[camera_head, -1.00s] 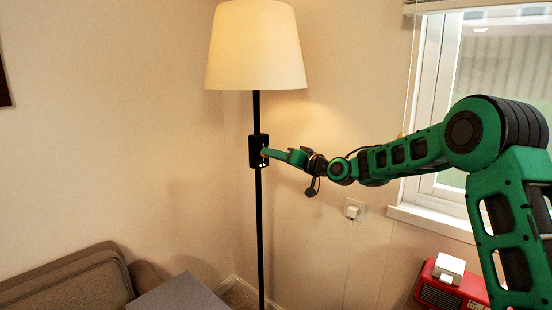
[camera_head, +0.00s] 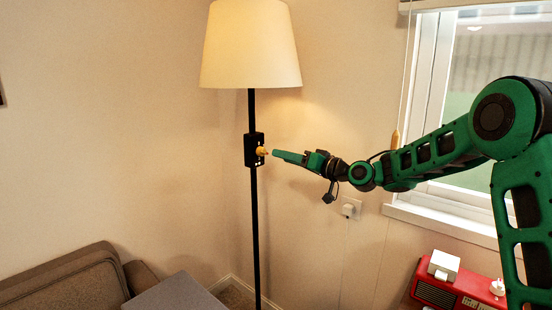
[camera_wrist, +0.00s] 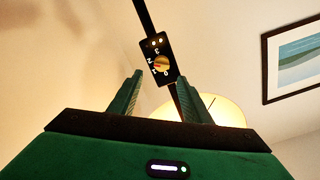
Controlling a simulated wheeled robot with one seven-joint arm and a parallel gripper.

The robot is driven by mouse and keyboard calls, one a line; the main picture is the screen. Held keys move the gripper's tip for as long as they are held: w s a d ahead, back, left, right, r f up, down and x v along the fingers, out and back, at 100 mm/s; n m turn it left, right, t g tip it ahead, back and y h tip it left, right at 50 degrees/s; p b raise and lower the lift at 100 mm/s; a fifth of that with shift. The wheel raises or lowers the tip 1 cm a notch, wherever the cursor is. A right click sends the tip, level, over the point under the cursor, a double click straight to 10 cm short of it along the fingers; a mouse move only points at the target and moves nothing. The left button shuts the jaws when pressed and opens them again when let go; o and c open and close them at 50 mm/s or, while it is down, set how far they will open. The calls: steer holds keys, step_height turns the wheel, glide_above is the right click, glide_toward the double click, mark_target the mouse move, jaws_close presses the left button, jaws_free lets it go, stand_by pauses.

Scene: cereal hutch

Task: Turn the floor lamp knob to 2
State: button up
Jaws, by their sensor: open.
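The floor lamp (camera_head: 252,210) stands in the corner with a lit cream shade (camera_head: 250,45) and a thin black pole. A black control box (camera_head: 250,150) is on the pole, with an orange-yellow knob (camera_head: 262,151) on its right side. In the wrist view the knob (camera_wrist: 162,63) has the marks 0, 1, 2 and 3 around it. A reddish mark seems to sit on its lower left, near 1, but it is too small to be sure. My gripper (camera_head: 275,152) is open and empty, just right of the knob and apart from it. Its fingers (camera_wrist: 157,80) point toward the box.
A grey-brown sofa (camera_head: 65,280) and a grey tabletop (camera_head: 175,295) are at lower left. A red radio (camera_head: 450,287) with white items on it is at lower right, under a window (camera_head: 470,110). A wall outlet (camera_head: 349,208) is behind my arm. Wall space around the lamp is clear.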

steer(key=v, duration=0.3)
steer(key=shift+s+d, duration=0.1)
steer(key=shift+s, duration=0.05)
steer(key=s+d+f+m+g+h, duration=0.15)
steer(key=s+d+f+h, duration=0.25)
steer(key=s+d, duration=0.4)
steer(key=s+d+f+m+g+h, duration=0.15)
steer(key=s+d+f+h, duration=0.35)
steer(key=d, duration=0.5)
steer(key=s+d+f+m+g+h, duration=0.1)
steer(key=s+d+f+g+h, duration=0.15)
steer(key=s+d, duration=0.65)
steer(key=s+d+f+m+g, duration=0.1)
steer(key=s+d+m, duration=0.1)
steer(key=s, duration=0.8)
steer(key=s+d+f+m+g+h, duration=0.1)
steer(key=s+d, duration=0.4)
steer(key=s, duration=0.5)
steer(key=s+d+f+m+g+h, duration=0.1)
steer(key=s+d+f+m+g, duration=0.2)
steer(key=s, duration=0.8)
steer(key=shift+d+f+m, duration=0.15)
steer(key=shift+d+m, duration=0.25)
steer(key=shift+d, duration=0.25)
steer(key=shift+g+h, duration=0.25)
